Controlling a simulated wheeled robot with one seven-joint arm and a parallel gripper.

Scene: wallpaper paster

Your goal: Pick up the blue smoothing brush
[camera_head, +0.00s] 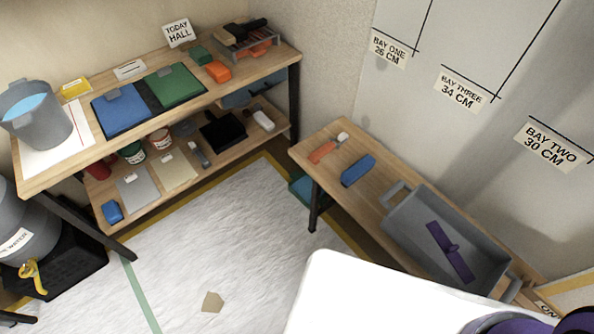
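A blue oblong block, which may be the blue smoothing brush (358,170), lies on the low wooden bench (333,203) at the right, between an orange-handled tool and a grey tray. Its bristles cannot be made out. Another small blue object (112,212) sits at the left end of the lower shelf; I cannot tell what it is. My gripper is not in view, so its distance from either object does not show.
The grey tray (398,222) holds a purple tool (450,250). The orange-handled tool (323,152) lies at the bench's far end. A shelf unit (190,106) with boards, tins and a bucket (45,125) stands left. The pale floor sheet (215,255) is mostly clear.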

